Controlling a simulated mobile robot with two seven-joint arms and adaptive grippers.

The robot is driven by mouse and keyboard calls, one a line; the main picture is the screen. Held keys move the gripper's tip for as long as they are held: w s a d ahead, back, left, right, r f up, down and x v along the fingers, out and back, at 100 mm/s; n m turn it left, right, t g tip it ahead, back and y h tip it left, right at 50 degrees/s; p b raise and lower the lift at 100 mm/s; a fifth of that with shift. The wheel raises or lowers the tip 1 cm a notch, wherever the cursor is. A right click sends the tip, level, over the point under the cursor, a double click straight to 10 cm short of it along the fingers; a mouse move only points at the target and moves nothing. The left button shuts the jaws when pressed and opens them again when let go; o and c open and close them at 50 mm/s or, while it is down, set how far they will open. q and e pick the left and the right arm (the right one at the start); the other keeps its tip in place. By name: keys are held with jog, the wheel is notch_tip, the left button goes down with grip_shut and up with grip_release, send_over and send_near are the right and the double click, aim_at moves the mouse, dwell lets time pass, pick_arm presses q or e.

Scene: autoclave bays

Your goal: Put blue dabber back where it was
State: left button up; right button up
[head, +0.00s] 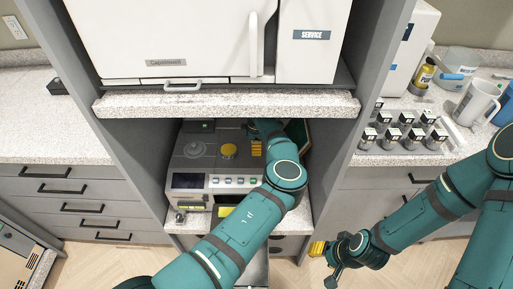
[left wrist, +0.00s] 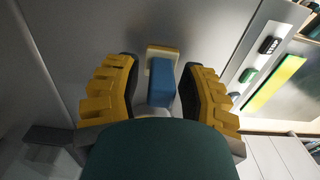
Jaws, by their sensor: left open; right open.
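The blue dabber (left wrist: 162,84), a blue block, shows in the left wrist view against a grey surface. A pale tan piece (left wrist: 161,50) is at its far end; I cannot tell whether it is part of the dabber or a holder. My left gripper (left wrist: 161,70) is open, with one yellow finger on each side of the dabber and gaps visible. My right gripper (head: 318,248) is open and empty, low in front of the right drawers.
A granite shelf (head: 225,104) hangs above my left arm. The right counter holds several small dark-and-white blocks (head: 393,134), a clear tub (head: 460,62) and a white jug (head: 475,103). The left counter (head: 50,130) is mostly clear.

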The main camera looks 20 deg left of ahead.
pick_arm(q)
notch_tip(320, 180, up, 6)
jog(key=shift+r+p, duration=0.2)
jog(key=shift+p, duration=0.5)
jog(key=shift+r, duration=0.45)
pick_arm(e)
jog(key=shift+w+r, duration=0.1)
jog(key=shift+r, duration=0.3)
